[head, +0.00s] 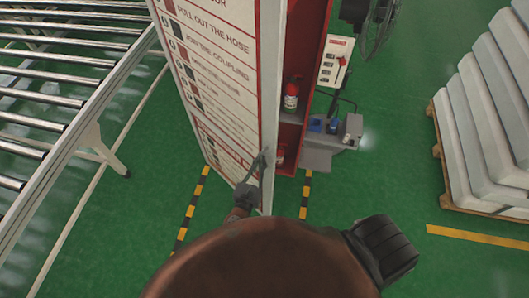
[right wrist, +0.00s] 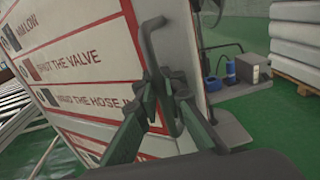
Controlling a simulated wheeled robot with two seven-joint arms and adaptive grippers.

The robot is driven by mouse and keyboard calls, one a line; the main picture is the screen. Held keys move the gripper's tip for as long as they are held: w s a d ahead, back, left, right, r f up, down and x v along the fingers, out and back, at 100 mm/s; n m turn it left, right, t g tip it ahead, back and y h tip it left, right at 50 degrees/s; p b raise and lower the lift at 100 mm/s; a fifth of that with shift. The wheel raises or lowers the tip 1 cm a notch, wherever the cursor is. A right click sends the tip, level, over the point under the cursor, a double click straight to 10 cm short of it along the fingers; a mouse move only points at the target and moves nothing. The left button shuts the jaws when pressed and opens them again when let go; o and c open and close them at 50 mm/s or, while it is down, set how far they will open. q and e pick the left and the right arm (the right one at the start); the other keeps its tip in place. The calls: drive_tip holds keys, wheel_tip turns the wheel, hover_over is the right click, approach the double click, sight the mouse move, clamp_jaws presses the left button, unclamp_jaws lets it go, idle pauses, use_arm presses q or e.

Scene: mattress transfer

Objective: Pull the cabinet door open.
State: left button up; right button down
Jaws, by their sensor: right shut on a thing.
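The cabinet door (head: 222,75) is a white panel with red borders and printed hose instructions. It stands ajar, and part of the red cabinet interior (head: 312,50) shows to its right. In the right wrist view the door (right wrist: 85,70) fills the left and middle. My right gripper (head: 252,178) is at the door's right edge. In the wrist view its green-grey fingers (right wrist: 168,105) are shut on the dark door handle (right wrist: 151,45). The exact contact is partly hidden by the fingers. My left gripper is not in view.
A red fire extinguisher (head: 291,95) stands inside the cabinet. A roller conveyor (head: 60,105) is on the left. A grey machine (head: 325,150) stands right of the cabinet, and stacked mattresses (head: 480,130) rest on a pallet at far right. Green floor (head: 390,180) between is clear.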

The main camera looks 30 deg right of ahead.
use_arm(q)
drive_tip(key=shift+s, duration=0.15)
use_arm(e)
drive_tip(key=shift+s+a, duration=0.15)
drive_tip(key=shift+a, duration=0.25)
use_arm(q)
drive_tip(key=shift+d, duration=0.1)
use_arm(e)
drive_tip(key=c, duration=2.1)
unclamp_jaws()
drive_tip(key=shift+d, duration=0.1)
